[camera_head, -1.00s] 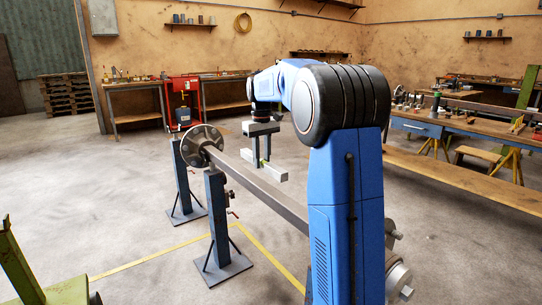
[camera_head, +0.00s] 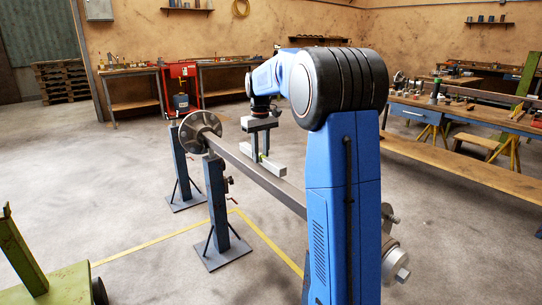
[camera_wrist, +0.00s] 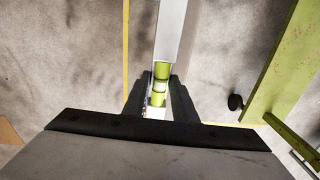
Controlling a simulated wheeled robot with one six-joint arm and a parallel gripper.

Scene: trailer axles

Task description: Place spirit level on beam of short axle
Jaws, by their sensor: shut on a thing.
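The short axle's grey beam (camera_head: 255,172) runs from a round hub (camera_head: 200,132) towards the lower right. The level appears roughly in line with the beam, just above or beside it; contact cannot be told. My arm hides part of the beam.
Blue stands (camera_head: 218,205) hold the axle near the hub. A green frame (camera_head: 45,285) stands at the lower left. Workbenches (camera_head: 460,115) and a long wooden plank (camera_head: 460,170) lie to the right. The concrete floor around the axle is mostly clear.

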